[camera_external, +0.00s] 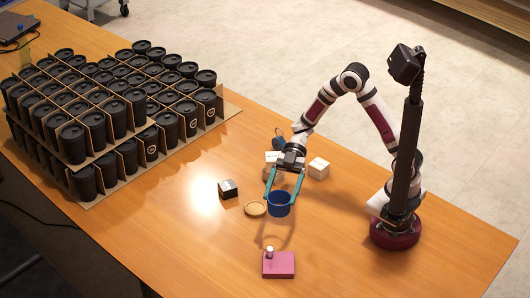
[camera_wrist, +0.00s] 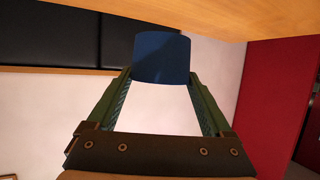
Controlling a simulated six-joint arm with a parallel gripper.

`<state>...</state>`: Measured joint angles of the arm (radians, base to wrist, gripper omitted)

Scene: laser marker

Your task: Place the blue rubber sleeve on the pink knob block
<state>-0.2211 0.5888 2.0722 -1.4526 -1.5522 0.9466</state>
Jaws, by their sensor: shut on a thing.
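The blue rubber sleeve (camera_external: 279,205) is a short dark-blue ring, held upright between the green fingers of my gripper (camera_external: 281,197). In the wrist view the sleeve (camera_wrist: 162,58) sits between the two fingertips (camera_wrist: 161,74). It appears to hang above the table, though the exact height is hard to tell. The pink knob block (camera_external: 279,266) lies flat near the table's front edge, with a small silver knob (camera_external: 270,252) standing up on its left part. The block is below the sleeve in the external view, apart from it, and its knob is bare.
A round wooden dish (camera_external: 254,209) is close left of the sleeve, with a black box (camera_external: 228,189) beyond. A white cube (camera_external: 319,168) and a blue item (camera_external: 279,140) stand behind my gripper. Stacked black cups in cardboard dividers (camera_external: 225,107) fill the left. Table around the pink block is clear.

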